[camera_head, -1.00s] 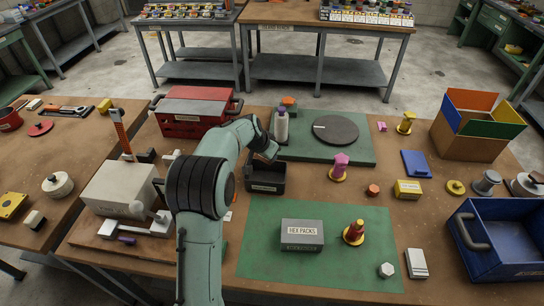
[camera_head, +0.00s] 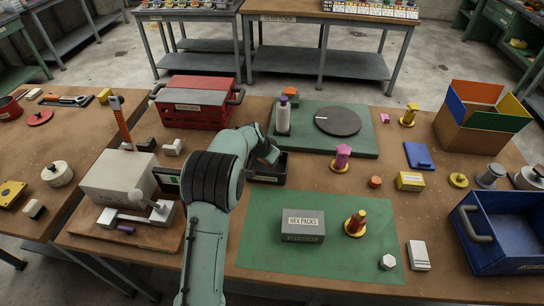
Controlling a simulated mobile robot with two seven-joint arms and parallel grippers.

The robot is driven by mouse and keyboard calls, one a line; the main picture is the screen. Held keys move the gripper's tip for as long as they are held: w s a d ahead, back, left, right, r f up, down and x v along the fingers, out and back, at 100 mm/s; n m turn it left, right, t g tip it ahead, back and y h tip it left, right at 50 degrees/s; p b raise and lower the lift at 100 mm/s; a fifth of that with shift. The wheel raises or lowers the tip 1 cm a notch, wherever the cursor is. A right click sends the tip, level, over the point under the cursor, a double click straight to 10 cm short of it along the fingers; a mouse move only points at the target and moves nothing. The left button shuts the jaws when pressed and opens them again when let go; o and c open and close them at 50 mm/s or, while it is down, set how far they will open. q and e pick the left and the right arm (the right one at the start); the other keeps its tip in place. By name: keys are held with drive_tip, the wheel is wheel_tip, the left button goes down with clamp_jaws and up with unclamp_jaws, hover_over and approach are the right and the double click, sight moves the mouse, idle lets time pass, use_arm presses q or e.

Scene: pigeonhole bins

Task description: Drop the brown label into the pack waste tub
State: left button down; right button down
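A small black tub (camera_head: 268,178) with a pale label on its front stands at the near left edge of the green board; its lettering is too small to read. It may be the pack waste tub. My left arm comes in from the bottom, and its wrist end, my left gripper (camera_head: 268,153), is at the tub's back left. The fingers are hidden or too small to make out, so I cannot tell whether they hold anything. I cannot make out a brown label anywhere. My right gripper is not in view.
A white bottle (camera_head: 283,117) stands close behind the tub. A red toolbox (camera_head: 198,103) is behind left, a grey machine (camera_head: 120,177) left. A HEX PACKS box (camera_head: 303,226) sits on the front green mat (camera_head: 265,258). A blue bin (camera_head: 515,235) stands at right.

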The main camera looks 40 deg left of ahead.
use_arm(q)
drive_tip(key=shift+w, duration=0.1)
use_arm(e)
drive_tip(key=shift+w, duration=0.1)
use_arm(q)
drive_tip(key=c, duration=1.2)
unclamp_jaws()
drive_tip(key=shift+r, duration=0.1)
